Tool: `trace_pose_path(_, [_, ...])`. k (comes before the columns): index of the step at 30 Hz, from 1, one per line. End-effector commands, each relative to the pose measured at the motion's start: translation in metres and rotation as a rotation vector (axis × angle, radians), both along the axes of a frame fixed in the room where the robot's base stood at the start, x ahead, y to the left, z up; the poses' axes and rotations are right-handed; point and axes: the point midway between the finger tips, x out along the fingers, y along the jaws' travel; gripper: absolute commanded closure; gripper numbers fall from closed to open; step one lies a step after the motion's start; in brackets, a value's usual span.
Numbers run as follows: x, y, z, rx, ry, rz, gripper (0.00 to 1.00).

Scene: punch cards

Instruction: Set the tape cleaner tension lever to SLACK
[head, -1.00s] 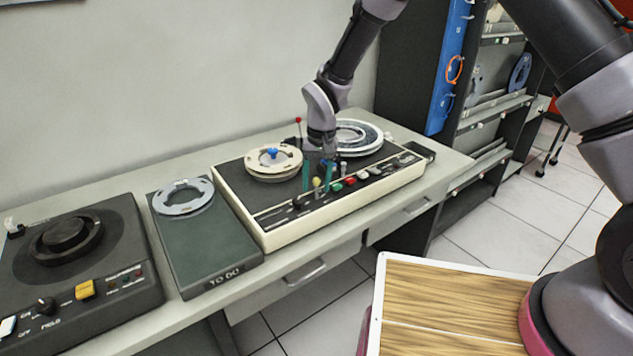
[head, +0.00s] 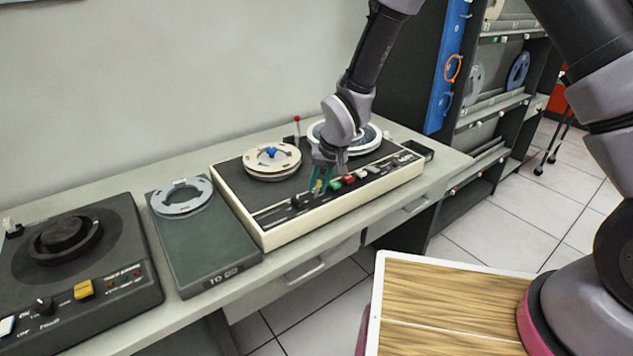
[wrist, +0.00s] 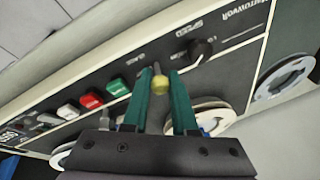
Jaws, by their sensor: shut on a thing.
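The tape cleaner (head: 290,232) is a cream-sided machine with a dark top and a front control strip. A short lever with a yellow knob (wrist: 160,84) stands on that strip; I cannot read a SLACK mark. My gripper (head: 319,185) has green fingers that are shut on the yellow knob, one finger on each side. In the wrist view my gripper (wrist: 161,88) shows the knob between the fingers, close to the tips. The fingers hide most of the knob in the head view.
Red (wrist: 91,97) and green (wrist: 117,87) buttons sit beside the lever, with a black speed knob (wrist: 200,47) on its other side. A cream reel (head: 272,158) and a red-tipped lever (head: 297,122) stand behind. A green TO DO tray (head: 208,250) lies to the left.

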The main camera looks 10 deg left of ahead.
Motion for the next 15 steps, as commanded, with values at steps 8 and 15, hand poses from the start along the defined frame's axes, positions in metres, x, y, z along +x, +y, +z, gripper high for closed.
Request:
trace_pose_path(8, [-0.0060,-0.0058,-0.0031,0.082,-0.069,0.001,1.00])
trace_pose_path(15, [-0.0064,-0.0064,-0.0030,0.090,-0.076,0.000,1.00])
